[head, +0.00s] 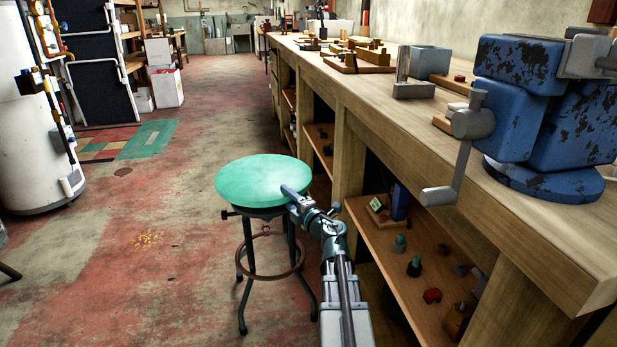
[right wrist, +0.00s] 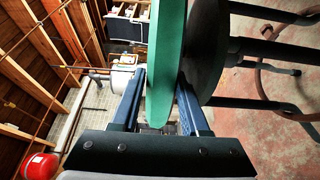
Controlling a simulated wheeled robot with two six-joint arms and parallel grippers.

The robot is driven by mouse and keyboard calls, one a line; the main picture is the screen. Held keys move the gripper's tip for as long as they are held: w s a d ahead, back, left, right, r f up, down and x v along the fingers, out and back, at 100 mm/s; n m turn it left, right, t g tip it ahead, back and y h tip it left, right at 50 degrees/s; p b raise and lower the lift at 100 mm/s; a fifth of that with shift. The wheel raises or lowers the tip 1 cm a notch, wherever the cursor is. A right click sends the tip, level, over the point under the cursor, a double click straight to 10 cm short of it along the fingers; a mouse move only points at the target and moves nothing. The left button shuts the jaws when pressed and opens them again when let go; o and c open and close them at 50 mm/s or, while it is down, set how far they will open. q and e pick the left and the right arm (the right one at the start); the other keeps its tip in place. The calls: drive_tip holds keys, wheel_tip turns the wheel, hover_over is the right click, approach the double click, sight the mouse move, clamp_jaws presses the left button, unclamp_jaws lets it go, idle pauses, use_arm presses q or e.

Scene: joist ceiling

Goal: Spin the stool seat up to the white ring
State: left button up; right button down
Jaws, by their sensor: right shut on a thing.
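The stool has a round green seat (head: 258,180) on a dark base, with dark legs and a rusty foot ring (head: 270,275). It stands on the floor beside the workbench. My right gripper (head: 291,196) is at the seat's near right rim, shut on it. In the right wrist view the seat (right wrist: 166,60) shows edge-on between the two blue fingers of my right gripper (right wrist: 161,90), beside the dark disc under the seat (right wrist: 222,53). I cannot make out a white ring in either view. My left gripper is not in view.
A long wooden workbench (head: 440,140) runs along the right, with a blue vise (head: 520,105) and a lower shelf (head: 400,255) of small items. A white tank (head: 35,150) stands at the left. The floor left of the stool is open.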

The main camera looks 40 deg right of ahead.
sight(301, 192)
drive_tip(key=shift+d+n+y, duration=0.5)
drive_tip(key=shift+d+y, duration=0.2)
drive_tip(key=shift+y, duration=0.1)
drive_tip(key=shift+w+d+n+y, duration=0.1)
drive_tip(key=shift+d+n+y, duration=0.4)
drive_tip(key=shift+d+y, duration=0.4)
drive_tip(key=shift+d+r+n+y, duration=0.1)
drive_tip(key=shift+d+n+y, duration=0.6)
drive_tip(key=shift+y, duration=0.3)
drive_tip(key=shift+a, duration=0.1)
unclamp_jaws()
